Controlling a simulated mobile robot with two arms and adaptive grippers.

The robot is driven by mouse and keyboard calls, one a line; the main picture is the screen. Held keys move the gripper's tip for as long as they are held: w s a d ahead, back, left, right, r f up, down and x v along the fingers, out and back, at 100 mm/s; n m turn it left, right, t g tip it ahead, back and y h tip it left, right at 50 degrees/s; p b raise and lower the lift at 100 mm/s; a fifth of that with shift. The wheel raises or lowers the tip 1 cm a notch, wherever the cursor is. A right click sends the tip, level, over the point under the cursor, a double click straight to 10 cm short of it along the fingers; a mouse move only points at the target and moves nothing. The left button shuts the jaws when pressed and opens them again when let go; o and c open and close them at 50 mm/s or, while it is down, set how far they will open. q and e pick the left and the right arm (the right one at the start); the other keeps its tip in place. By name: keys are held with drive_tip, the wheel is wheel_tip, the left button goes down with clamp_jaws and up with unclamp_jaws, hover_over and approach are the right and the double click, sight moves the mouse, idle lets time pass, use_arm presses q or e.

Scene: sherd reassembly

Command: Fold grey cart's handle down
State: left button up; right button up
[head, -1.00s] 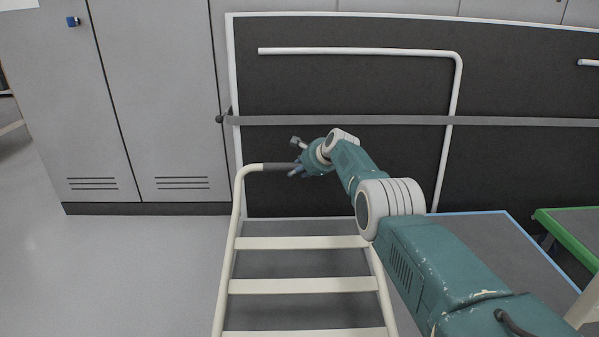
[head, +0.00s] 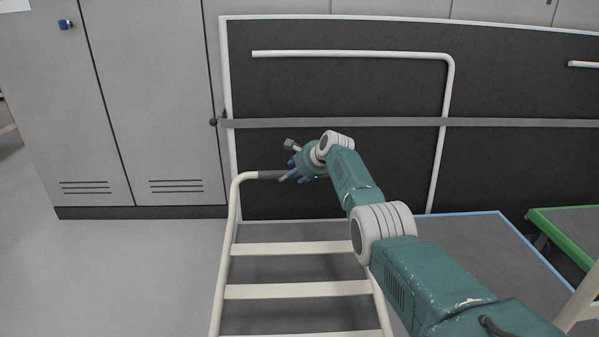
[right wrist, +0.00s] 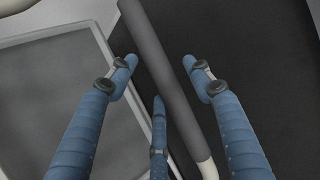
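The grey cart's handle is a cream tube frame with several cross rungs (head: 298,290), standing raised in the lower middle of the head view. Its top bar has a dark grip (head: 268,175). My right gripper (head: 290,172) is at the right part of this bar, and its hand hides the bar's right end. In the right wrist view the dark grip (right wrist: 165,75) runs between the blue fingers of my right gripper (right wrist: 162,72). The fingers are spread, with gaps on both sides of the bar. My left gripper is not in view.
A blue-edged grey platform (head: 480,250) lies at the right, with a green-edged one (head: 575,222) beyond it. A dark panel (head: 330,85) with a grey strap (head: 520,122) stands against grey cabinets (head: 145,90). The floor (head: 130,270) at the left is clear.

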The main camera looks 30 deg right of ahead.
drive_tip(key=v, duration=0.6)
drive_tip(key=shift+s, duration=0.3)
drive_tip(key=shift+f, duration=0.2)
